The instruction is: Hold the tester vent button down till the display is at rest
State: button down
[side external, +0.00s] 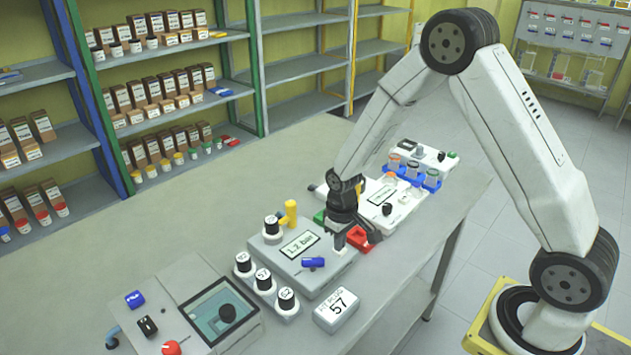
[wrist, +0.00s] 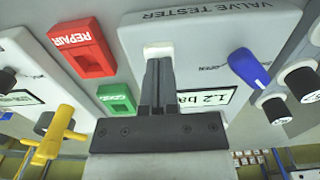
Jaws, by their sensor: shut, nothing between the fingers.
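The valve tester (side external: 276,262) is a grey box on the bench; its top also shows in the wrist view (wrist: 135,38). Its display reads 1.2 bar in the side view (side external: 300,246); in the wrist view my gripper covers part of the display (wrist: 212,97). My gripper (side external: 339,246) points down over the tester's right part, fingers shut and empty. In the wrist view the fingertips (wrist: 158,62) are at a pale, whitish button (wrist: 158,48), which they partly cover. I cannot tell how far the button is pressed. A blue handle (wrist: 249,68) marked OPEN sits beside the display.
A red REPAIR tray (wrist: 80,47) and a green GOOD tray (wrist: 117,98) lie close to my gripper.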

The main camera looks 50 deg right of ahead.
dwell(0.4)
jog(key=shift+r, duration=1.05)
jog(key=shift+r, duration=0.1)
jog(key=shift+r, duration=2.35)
jog(key=shift+s+a+r, duration=0.15)
jog(key=shift+s+r, duration=0.15)
jog(key=shift+s, duration=0.1)
jog(key=s+a+r+t, duration=0.1)
jog(key=s+r, duration=0.1)
jog(key=s, duration=0.3)
jog(key=s+a+r+t, duration=0.1)
jog(key=s, duration=0.5)
jog(key=shift+s+a+r+t, duration=0.15)
jog(key=shift+a+r+t, duration=0.15)
jog(key=shift+a+r, duration=0.1)
